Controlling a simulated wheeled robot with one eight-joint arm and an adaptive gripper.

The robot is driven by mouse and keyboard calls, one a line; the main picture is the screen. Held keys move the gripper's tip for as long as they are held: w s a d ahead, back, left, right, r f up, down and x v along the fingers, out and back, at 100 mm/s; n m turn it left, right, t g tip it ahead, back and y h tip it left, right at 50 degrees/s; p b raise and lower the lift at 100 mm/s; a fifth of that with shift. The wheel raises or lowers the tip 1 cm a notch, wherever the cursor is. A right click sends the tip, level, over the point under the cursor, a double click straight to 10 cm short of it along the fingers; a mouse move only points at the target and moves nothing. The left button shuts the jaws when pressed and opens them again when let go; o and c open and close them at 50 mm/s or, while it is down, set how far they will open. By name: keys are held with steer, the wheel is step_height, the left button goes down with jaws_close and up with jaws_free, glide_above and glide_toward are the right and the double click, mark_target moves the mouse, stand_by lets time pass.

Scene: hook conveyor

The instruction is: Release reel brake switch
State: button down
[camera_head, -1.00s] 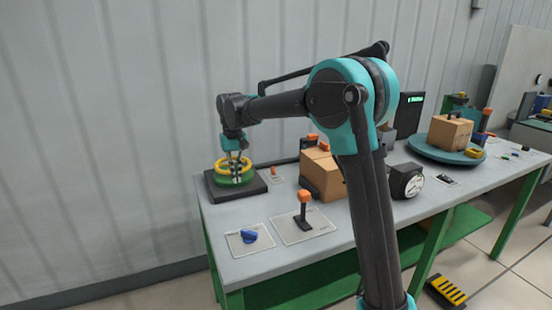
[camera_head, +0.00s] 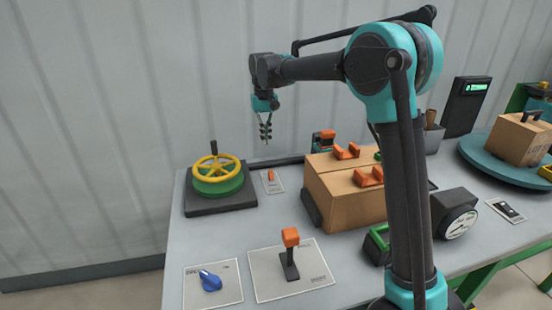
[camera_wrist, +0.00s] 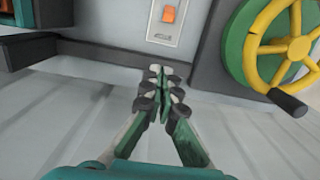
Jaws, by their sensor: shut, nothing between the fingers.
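A small orange rocker switch (camera_head: 270,176) sits on a pale plate at the back of the bench, just right of the yellow-rimmed handwheel (camera_head: 214,168). In the wrist view the orange switch (camera_wrist: 169,14) is at the top centre, and the handwheel (camera_wrist: 290,45) is at the upper right. My gripper (camera_head: 265,138) points down, raised near the bench's back edge, apart from the switch. In the wrist view my gripper (camera_wrist: 158,78) has its fingertips together and empty, below the switch's plate. The plate's label is too small to read.
An orange-topped lever (camera_head: 290,250) and a blue knob (camera_head: 210,281) stand on plates at the front. A cardboard box (camera_head: 340,195) with orange pieces is right of the switch. A round gauge (camera_head: 457,218) and a teal turntable (camera_head: 490,165) are farther right.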

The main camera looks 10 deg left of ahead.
mark_target(271, 176)
steer(key=shift+f, duration=0.1)
steer(key=f, duration=0.9)
steer(key=shift+s+d+f, duration=0.15)
steer(key=shift+s+f, duration=0.2)
steer(key=shift+s+d+r, duration=0.25)
steer(key=shift+s, duration=0.25)
steer(key=shift+s+d+r, duration=0.2)
steer(key=shift+s+d, duration=0.05)
steer(key=shift+s, duration=0.25)
steer(key=shift+s+d+r, duration=0.2)
steer(key=shift+s, duration=0.15)
steer(key=shift+s+d+r, duration=0.15)
steer(key=shift+s, duration=0.2)
steer(key=shift+s+d+r+t+y, duration=0.2)
steer(key=shift+s+t+y, duration=0.15)
steer(key=shift+t, duration=0.35)
steer(key=shift+s+d+r+t+y, duration=0.2)
steer(key=shift+s+t+y, duration=0.2)
steer(key=shift+t, duration=0.3)
steer(key=t, duration=0.1)
steer(key=s+t+y, duration=0.1)
steer(key=t, duration=0.1)
steer(key=shift+s+d+r+y, duration=0.25)
steer(key=shift+s+d, duration=0.15)
steer(key=shift+r, duration=0.1)
